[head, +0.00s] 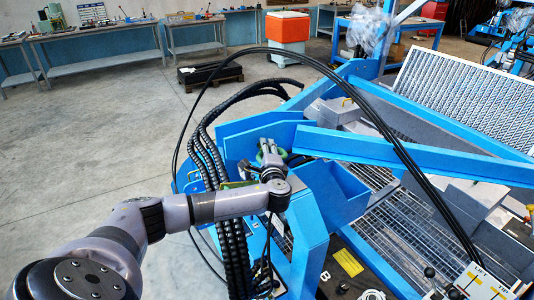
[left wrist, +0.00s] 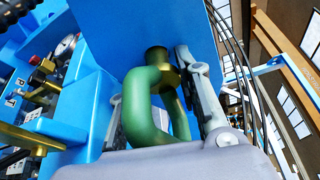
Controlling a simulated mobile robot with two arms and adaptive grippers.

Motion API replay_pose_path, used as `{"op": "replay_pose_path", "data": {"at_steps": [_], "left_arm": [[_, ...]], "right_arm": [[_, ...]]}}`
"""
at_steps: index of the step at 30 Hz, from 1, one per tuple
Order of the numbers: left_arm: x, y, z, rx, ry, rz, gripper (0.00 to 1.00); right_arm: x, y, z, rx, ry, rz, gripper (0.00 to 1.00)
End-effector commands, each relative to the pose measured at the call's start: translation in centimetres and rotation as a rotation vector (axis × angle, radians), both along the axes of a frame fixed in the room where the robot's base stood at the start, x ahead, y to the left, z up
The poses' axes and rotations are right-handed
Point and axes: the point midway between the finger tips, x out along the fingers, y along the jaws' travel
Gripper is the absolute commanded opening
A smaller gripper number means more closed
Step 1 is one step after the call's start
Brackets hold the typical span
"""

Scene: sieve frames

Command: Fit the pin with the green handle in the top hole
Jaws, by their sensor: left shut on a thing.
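The pin's green handle (left wrist: 140,105) is a thick loop in the left wrist view, with a brass-coloured collar (left wrist: 158,56) at its upper end. My left gripper (left wrist: 158,98) has one finger on each side of the handle and is shut on it. The collar is close against a blue plate (left wrist: 135,28); I cannot tell whether the pin's tip is in a hole. In the head view my left gripper (head: 270,160) is at the blue frame (head: 235,145), with a bit of green showing at its fingers. The top hole is hidden. My right gripper is not in view.
Black hoses (head: 205,150) arch around my left arm. A blue beam (head: 400,155) and a blue bin (head: 340,195) are to the right of the gripper. A yellow block (head: 347,262) lies below. Brass fittings (left wrist: 35,138) show in the left wrist view. Open floor (head: 90,140) is at left.

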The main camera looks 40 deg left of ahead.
Motion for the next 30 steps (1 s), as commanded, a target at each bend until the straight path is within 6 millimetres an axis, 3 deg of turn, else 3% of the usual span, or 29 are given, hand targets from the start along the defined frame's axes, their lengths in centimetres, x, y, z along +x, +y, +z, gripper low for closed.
{"op": "replay_pose_path", "data": {"at_steps": [12, 13, 23, 30], "left_arm": [[0.32, 0.91, 0.44, 0.005, -0.007, 0.004, 0.00], [0.32, 0.92, 0.45, 0.005, -0.007, 0.004, 0.32], [0.27, 0.94, 0.32, 0.003, -0.005, 0.006, 0.54], [0.25, 0.85, 0.18, 0.002, -0.003, 0.004, 0.54]], "right_arm": [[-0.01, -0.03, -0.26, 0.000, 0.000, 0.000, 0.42], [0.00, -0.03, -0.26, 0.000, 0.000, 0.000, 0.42], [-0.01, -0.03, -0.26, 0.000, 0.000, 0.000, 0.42], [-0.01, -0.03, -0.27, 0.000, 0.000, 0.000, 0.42]]}}
